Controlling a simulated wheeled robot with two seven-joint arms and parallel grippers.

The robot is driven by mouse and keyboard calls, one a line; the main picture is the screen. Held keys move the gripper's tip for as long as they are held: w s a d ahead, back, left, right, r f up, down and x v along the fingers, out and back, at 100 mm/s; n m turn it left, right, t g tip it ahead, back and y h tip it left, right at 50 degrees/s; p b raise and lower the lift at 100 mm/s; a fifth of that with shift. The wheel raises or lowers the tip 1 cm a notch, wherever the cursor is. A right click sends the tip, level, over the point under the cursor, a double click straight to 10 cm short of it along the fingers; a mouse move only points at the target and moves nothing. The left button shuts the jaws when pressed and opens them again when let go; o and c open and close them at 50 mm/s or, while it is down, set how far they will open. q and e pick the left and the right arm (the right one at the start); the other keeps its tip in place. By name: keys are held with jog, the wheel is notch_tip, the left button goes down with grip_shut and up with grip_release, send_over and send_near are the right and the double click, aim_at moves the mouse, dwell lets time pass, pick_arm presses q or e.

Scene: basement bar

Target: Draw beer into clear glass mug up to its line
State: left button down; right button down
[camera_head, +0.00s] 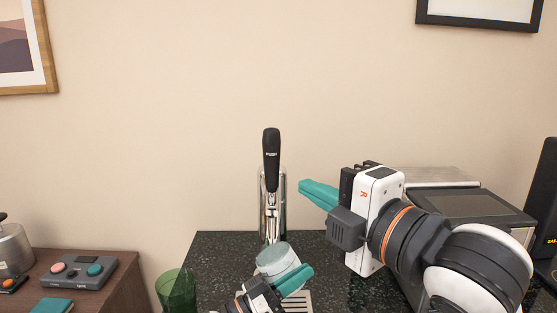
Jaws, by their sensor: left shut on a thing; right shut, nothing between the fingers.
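The beer tap (270,215) stands on the dark speckled counter (215,256), a chrome column with an upright black handle (271,160). A clear glass mug (278,261) is tilted below the tap, in front of its column. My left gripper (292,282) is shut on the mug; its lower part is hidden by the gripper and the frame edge. Whether the mug holds beer, and where its line is, I cannot tell. My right gripper (305,188) is shut and empty, to the right of the tap handle and apart from it, with its fingers pointing left.
A slotted metal drip tray (297,301) shows below the mug. A green glass (176,291) stands left of the counter's edge. A grey box-like machine (474,206) is behind my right arm, with a black speaker (545,205) at far right. A wooden cabinet with a controller (80,270) is at left.

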send_near(265, 153)
jog(key=w+a, duration=0.3)
jog(key=shift+a+f, duration=0.1)
jog(key=shift+a, duration=0.2)
jog(key=shift+w+d, duration=0.3)
jog(key=shift+w, duration=0.5)
jog(key=shift+a, duration=0.1)
